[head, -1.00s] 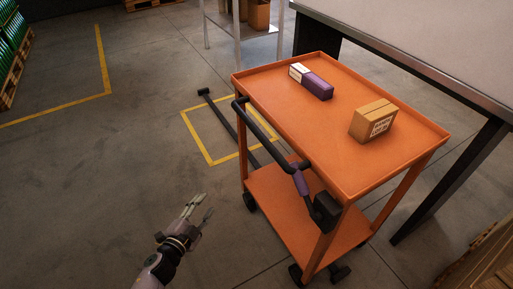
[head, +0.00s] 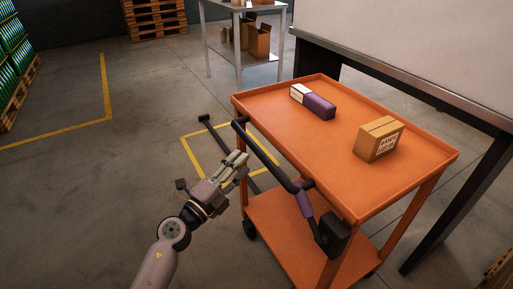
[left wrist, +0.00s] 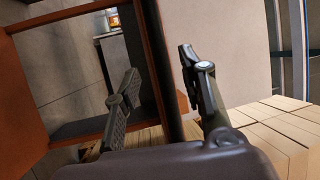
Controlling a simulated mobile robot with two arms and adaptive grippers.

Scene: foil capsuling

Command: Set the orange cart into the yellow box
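The orange cart (head: 300,118) stands upright on the floor, with a black push handle (head: 264,152) along its left side. The yellow box (head: 192,134) is a painted outline on the floor, left of the cart and partly hidden by it and my gripper. My left gripper (head: 238,163) is beside the handle. In the left wrist view its two fingers (left wrist: 163,92) are apart, with the dark handle bar (left wrist: 163,60) showing between them. I cannot tell whether they touch it. My right gripper is out of view.
A dark bar (head: 216,138) lies across the yellow outline. A table (head: 420,92) stands close on the cart's right.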

